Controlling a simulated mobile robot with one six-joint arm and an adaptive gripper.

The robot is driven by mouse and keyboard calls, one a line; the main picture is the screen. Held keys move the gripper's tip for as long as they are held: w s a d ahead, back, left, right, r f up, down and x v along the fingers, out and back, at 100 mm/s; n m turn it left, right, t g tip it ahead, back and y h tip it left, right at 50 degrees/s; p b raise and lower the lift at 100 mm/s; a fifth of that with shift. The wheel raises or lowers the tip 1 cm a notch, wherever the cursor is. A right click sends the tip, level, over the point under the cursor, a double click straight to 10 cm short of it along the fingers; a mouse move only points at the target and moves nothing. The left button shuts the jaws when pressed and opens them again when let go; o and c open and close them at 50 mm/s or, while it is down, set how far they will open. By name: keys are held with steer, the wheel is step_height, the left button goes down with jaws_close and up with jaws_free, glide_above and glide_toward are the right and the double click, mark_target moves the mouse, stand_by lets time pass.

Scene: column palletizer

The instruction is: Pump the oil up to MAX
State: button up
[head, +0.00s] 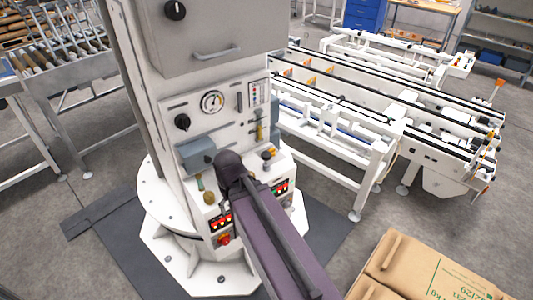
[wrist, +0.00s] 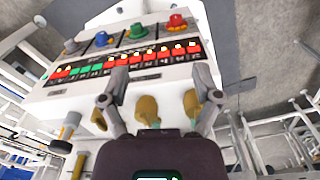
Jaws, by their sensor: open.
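The white machine column (head: 155,95) carries a front panel with a round gauge (head: 212,102), a grey box (head: 196,151) and a narrow upright fitting with a yellow part (head: 259,131). I cannot tell which part is the oil pump or read a MAX mark. My gripper (wrist: 159,76) is open and empty in the wrist view, its fingers spread before the control console (wrist: 62,92). Two brass-coloured knobs (wrist: 147,110) (wrist: 192,104) show between or near the fingers; contact cannot be told. In the head view my arm hides the gripper and part of the console.
The console has red and green lit indicators (wrist: 150,56) and several coloured knobs, including a red one (wrist: 177,23). A white conveyor frame (head: 375,145) stands right of the column. A roller conveyor (head: 60,65) stands left. Cardboard boxes (head: 440,270) lie front right.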

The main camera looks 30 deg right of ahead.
steer(key=shift+c, duration=0.2)
steer(key=shift+w+d+r, duration=0.1)
steer(key=c, duration=0.7)
steer(key=shift+w+d+r+p, duration=0.1)
steer(key=shift+w+r+p, duration=0.1)
steer(key=shift+p, duration=0.1)
steer(key=c, duration=0.3)
steer(key=w+d+r+p, duration=0.2)
steer(key=d+r+p, duration=0.1)
steer(key=w+d+r+n+t+p, duration=0.1)
steer(key=w+d+r+p, duration=0.2)
steer(key=d, duration=0.1)
steer(key=w+d+r+n+y+p, duration=0.1)
steer(key=w+d+r+p, duration=0.2)
steer(key=shift+w+d+r+t, duration=0.15)
steer(key=shift+w+r+t, duration=0.1)
steer(key=shift+t, duration=0.05)
jaws_close()
steer(key=w+d+r+n+p, duration=0.1)
steer(key=w+d+r+p, duration=0.1)
steer(key=d, duration=0.3)
steer(key=w+d+r+n+t+p, duration=0.1)
steer(key=w+d+r+p, duration=0.1)
steer(key=d+r+p, duration=0.2)
steer(key=shift+w+d+r+t+p, duration=0.3)
steer(key=shift+w+d+r, duration=0.1)
steer(key=shift+d, duration=0.5)
